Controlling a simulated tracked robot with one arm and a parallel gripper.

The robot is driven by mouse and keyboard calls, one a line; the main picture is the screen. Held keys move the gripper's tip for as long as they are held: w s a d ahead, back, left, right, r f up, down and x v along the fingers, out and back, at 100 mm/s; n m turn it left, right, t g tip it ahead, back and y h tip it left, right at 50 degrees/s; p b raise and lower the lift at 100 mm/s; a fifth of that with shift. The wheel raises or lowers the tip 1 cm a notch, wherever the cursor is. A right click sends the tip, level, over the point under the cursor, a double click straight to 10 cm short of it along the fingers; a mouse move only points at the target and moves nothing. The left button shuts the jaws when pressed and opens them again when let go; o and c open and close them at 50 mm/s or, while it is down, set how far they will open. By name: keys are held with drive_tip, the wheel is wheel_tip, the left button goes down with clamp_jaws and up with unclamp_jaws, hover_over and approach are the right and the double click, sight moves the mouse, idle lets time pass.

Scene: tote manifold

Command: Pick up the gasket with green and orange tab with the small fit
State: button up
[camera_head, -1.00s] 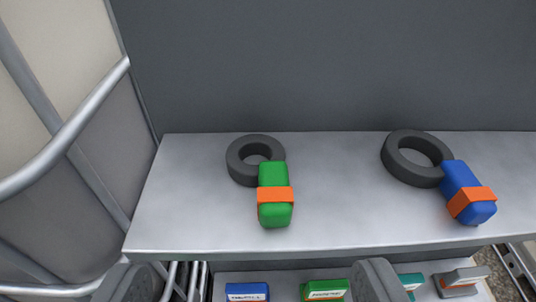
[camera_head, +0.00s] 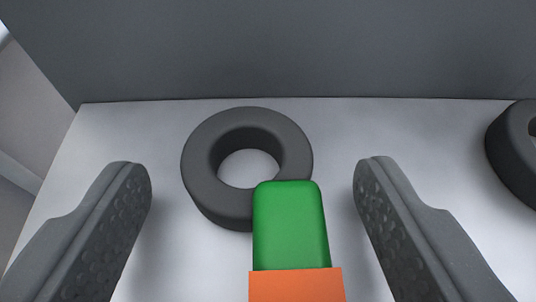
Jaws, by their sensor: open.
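The gasket (camera_head: 205,178) is a dark grey ring with a green tab (camera_head: 289,228) that has an orange band (camera_head: 296,286) around it. It lies on the light grey shelf, with the tab pointing toward the bottom of the picture. My gripper (camera_head: 254,190) is open, with one textured finger to the left of the gasket and tab and the other to the right. Neither finger appears to touch it. The lower end of the tab is cut off by the frame's bottom edge.
The shelf (camera_head: 130,128) is bare around the gasket. A second dark ring (camera_head: 512,160) is partly in view at the right edge, clear of my right finger. A dark grey wall (camera_head: 300,48) rises behind the shelf.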

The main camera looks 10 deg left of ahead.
drive_tip(key=c, duration=1)
drive_tip(key=shift+r, duration=0.15)
drive_tip(key=shift+c, duration=0.2)
